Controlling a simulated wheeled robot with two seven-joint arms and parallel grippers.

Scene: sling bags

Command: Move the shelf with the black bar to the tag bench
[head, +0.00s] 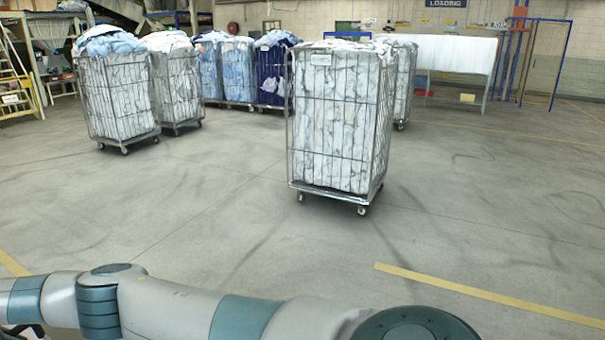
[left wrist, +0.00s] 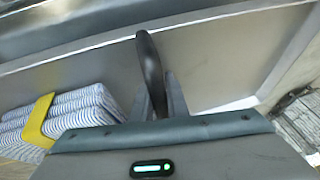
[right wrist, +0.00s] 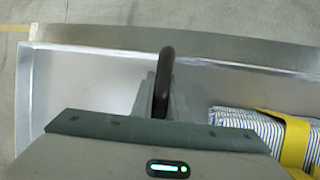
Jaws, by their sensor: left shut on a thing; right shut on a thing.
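A light grey, rimmed shelf (left wrist: 215,65) fills much of the left wrist view and also shows in the right wrist view (right wrist: 85,90). A black bar (left wrist: 149,60) curves up between the fingers of my left gripper (left wrist: 160,95), which is shut on it. My right gripper (right wrist: 155,98) is likewise shut on a black bar (right wrist: 164,75). I cannot tell whether both are one bar. Blue-and-white striped cloth with a yellow band (left wrist: 40,118) lies at the shelf. The head view shows neither gripper nor the shelf, and I cannot make out the tag bench.
A wire cage trolley (head: 338,120) of white cloth stands ahead on the concrete floor. Several more trolleys (head: 115,95) stand at the back left. A white-covered rack (head: 445,53) stands at the back right. The floor at right is open, with a yellow line (head: 480,292).

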